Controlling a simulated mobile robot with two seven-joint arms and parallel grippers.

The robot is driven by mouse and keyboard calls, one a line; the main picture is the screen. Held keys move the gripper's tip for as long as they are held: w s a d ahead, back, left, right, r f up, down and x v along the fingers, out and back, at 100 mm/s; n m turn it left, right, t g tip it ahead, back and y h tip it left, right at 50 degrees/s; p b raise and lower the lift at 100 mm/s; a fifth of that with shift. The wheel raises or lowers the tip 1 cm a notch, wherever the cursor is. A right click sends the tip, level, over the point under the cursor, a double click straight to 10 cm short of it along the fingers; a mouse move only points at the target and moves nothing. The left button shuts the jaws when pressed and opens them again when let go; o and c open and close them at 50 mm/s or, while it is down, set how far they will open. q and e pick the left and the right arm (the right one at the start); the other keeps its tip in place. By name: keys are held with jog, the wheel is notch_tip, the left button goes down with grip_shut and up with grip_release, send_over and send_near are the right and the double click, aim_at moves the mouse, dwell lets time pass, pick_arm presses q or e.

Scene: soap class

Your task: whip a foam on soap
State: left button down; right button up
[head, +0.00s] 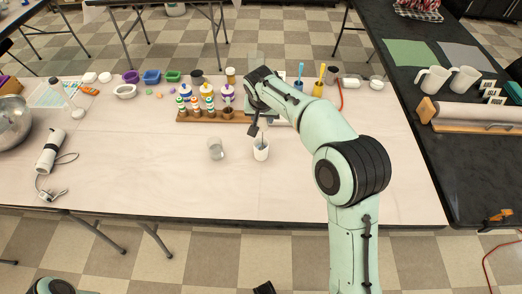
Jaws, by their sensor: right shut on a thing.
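A small white cup (261,153) stands on the light table, near its middle. My right gripper (257,131) points down just above the cup. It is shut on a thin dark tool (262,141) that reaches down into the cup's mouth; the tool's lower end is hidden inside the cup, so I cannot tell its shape. What the cup holds is too small to see. A clear glass beaker (215,149) stands to the left of the cup, apart from it. My left gripper is not in view; only a piece of my left arm shows at the bottom left edge.
A wooden rack (188,116) with several small bottles stands behind the cup. Small colored tubs (151,77) line the back edge. A metal bowl (12,122) and a white hand mixer (50,150) are at the left. The table's front is clear.

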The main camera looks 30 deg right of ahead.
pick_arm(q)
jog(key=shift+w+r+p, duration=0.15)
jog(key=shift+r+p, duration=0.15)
pick_arm(e)
jog(key=shift+w, duration=0.3)
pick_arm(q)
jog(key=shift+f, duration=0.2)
pick_arm(e)
jog(key=shift+s+a, duration=0.15)
jog(key=shift+a, duration=0.05)
pick_arm(q)
jog(key=shift+b, duration=0.3)
pick_arm(e)
jog(key=shift+s+d+f, duration=0.15)
jog(key=shift+s+d, duration=0.05)
jog(key=shift+d, duration=0.1)
dwell(0.4)
